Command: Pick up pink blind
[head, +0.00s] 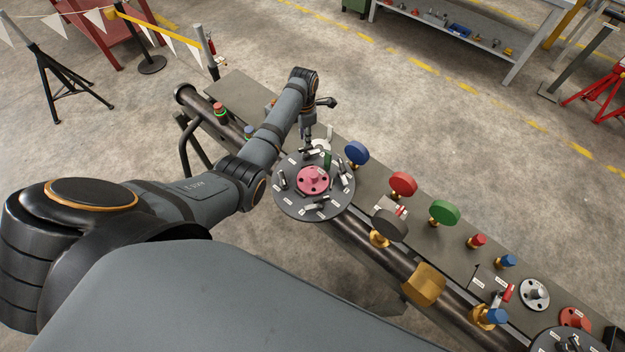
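The pink blind (312,181) is a round pink disc with dark holes and a raised hub. It lies at the middle of a dark round plate (287,206) that carries several small metal parts and white labels around it. My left arm reaches in from the left, and its gripper (312,146) points down over the far edge of the plate, behind the pink blind and apart from it in the picture. The fingers are small and partly merge with the parts below, so I cannot tell their opening. My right gripper is not in view.
A bench with a dark pipe runs diagonally. Blue (357,152), red (403,184) and green (444,213) round handles stand to the right of the plate, with a dark handle (390,225) and a brass valve (424,286). A grey flange (535,293) lies farther right.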

